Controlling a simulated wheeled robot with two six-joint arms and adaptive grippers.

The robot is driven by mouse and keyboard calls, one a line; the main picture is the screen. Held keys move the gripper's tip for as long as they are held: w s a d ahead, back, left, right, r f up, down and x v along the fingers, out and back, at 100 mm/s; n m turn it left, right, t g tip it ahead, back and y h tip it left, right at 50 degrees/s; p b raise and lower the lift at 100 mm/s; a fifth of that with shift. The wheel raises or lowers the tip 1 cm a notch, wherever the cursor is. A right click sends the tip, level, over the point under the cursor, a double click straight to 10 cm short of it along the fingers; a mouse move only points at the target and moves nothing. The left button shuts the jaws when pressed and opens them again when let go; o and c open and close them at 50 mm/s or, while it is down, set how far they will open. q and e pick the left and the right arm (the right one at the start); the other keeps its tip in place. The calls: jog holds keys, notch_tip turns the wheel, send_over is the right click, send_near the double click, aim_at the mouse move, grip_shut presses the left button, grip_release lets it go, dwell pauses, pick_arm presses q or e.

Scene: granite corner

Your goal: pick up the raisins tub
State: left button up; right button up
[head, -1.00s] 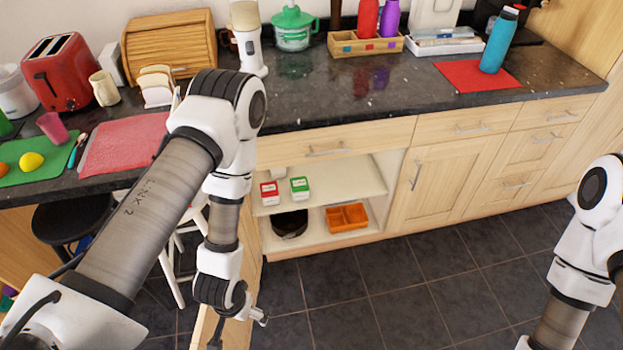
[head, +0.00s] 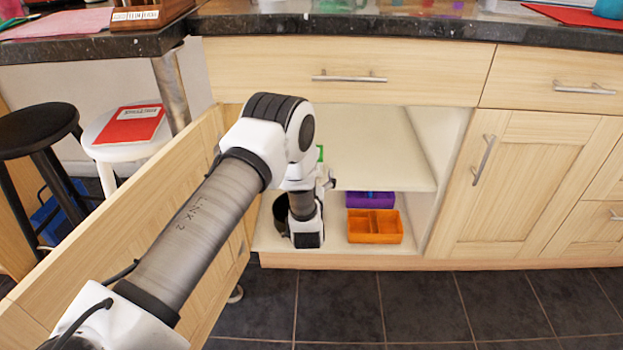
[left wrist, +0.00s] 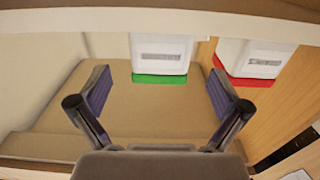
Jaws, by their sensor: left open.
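Two white tubs show in the left wrist view, one with a green lid (left wrist: 161,78) and one with a red lid (left wrist: 248,80). Their labels are too small to read, so I cannot tell which holds raisins. My left gripper (left wrist: 160,88) is open and empty, its fingers spread to either side of the green-lidded tub in the picture, with no visible contact. The red-lidded tub is to the right, outside the fingers. In the head view my left arm reaches into the open cabinet and hides most of the tubs; only a sliver of green (head: 320,153) shows. My right gripper is out of view.
An orange divided bin (head: 375,238) and a purple bin (head: 370,199) sit on the lower cabinet floor. The open cabinet door (head: 190,215) stands left of my arm. The shelf (head: 375,155) is clear to the right. Stools stand at far left.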

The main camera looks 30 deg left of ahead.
pick_arm(q)
jog(key=b+x, duration=0.3)
jog(key=x, duration=0.3)
jog(key=shift+w+a+f, duration=0.1)
jog(key=shift+w, duration=0.2)
jog(key=c, duration=1.3)
